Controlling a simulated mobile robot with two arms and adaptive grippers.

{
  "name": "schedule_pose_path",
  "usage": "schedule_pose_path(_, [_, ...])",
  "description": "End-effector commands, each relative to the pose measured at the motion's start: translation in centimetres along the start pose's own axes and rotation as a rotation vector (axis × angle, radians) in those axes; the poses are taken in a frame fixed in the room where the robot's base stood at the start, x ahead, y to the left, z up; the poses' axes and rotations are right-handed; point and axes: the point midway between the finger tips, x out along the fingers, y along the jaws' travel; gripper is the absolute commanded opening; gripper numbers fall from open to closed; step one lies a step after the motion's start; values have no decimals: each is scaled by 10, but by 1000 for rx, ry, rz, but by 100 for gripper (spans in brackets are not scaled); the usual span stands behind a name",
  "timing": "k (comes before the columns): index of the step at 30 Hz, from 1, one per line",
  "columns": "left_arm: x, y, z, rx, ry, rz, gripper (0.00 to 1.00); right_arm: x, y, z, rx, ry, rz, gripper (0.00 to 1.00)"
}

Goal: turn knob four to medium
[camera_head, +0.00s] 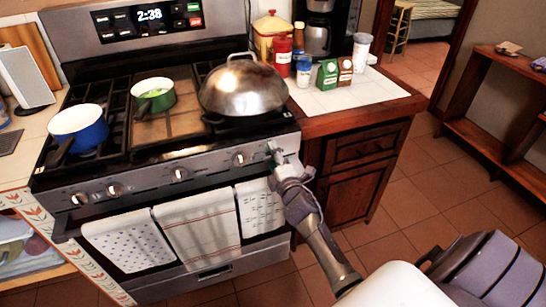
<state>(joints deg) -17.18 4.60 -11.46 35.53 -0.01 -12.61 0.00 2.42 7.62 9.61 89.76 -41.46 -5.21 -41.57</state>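The stove's front panel (150,181) carries a row of silver knobs. From the left, two knobs (80,198) (115,190) sit close together, then one near the middle (180,174), then one further right (239,159). My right gripper (275,152) is at the right end of the panel, its fingers at or right by the panel face. It covers that spot, so a knob there is mostly hidden and I cannot tell whether the fingers touch or hold it. Their opening is too small to read. My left gripper is not in view.
On the stovetop stand a blue pot (79,127), a green pot (153,95) and a large domed steel lid (243,87). Towels (198,228) hang on the oven handle below the knobs. A counter (372,92) with jars and boxes adjoins on the right.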

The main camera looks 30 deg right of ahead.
Motion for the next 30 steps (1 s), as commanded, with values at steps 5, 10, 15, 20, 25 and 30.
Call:
schedule_pose_path(5, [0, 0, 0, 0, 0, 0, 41, 0, 0, 0, 1, 0, 0, 74])
schedule_pose_path(10, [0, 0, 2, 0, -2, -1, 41, -7, -1, 0, 0, -1, -2, 74])
schedule_pose_path(15, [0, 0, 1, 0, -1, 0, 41, -37, -2, 0, 1, -1, -3, 74])
schedule_pose_path(20, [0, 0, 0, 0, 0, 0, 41, -72, -1, 0, 2, -1, -3, 74])
schedule_pose_path(25, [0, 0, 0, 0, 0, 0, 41, -102, -1, 0, 2, 0, -1, 74])
schedule_pose_path(30, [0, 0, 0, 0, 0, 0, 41, -117, 0, 0, 0, -1, 0, 74])
